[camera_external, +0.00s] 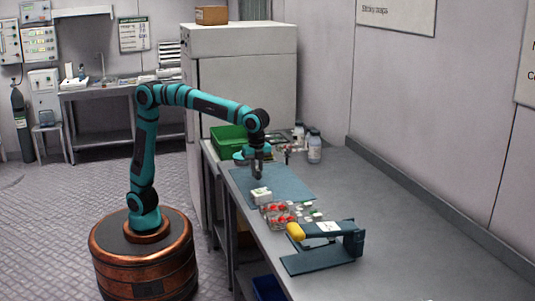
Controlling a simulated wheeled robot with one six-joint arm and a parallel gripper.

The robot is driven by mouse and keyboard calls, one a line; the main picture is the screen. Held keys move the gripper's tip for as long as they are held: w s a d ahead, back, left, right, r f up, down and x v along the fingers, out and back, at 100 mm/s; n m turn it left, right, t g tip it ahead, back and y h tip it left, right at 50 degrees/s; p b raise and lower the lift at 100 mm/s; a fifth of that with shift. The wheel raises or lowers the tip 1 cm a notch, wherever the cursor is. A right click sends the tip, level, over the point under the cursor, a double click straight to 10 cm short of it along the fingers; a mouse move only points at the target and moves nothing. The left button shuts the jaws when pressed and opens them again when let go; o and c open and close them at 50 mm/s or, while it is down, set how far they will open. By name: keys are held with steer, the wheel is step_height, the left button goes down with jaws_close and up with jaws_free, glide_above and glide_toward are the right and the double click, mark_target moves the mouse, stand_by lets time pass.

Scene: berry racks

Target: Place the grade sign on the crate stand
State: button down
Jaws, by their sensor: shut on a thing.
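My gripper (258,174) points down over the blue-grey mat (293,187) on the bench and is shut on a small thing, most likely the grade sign. The sign's outline is too small and dark to make out between the fingers. A small white block (261,195) with faint marks shows just below the fingertips; I cannot tell whether it touches them. A green crate (228,138) stands at the far left end of the bench, partly behind my arm. I cannot make out a crate stand clearly there.
Clear punnets with red berries (279,215) are in front of the mat. A dark teal device (347,240) with a yellow end stands nearer the front. The bench's right side is clear up to the wall.

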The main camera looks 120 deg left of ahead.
mark_target(257, 178)
steer(key=shift+f, duration=1.95)
steer(key=shift+f, duration=0.1)
steer(key=c, duration=1.4)
jaws_free()
step_height(257, 178, up, 17)
steer(key=shift+s+r, duration=0.15)
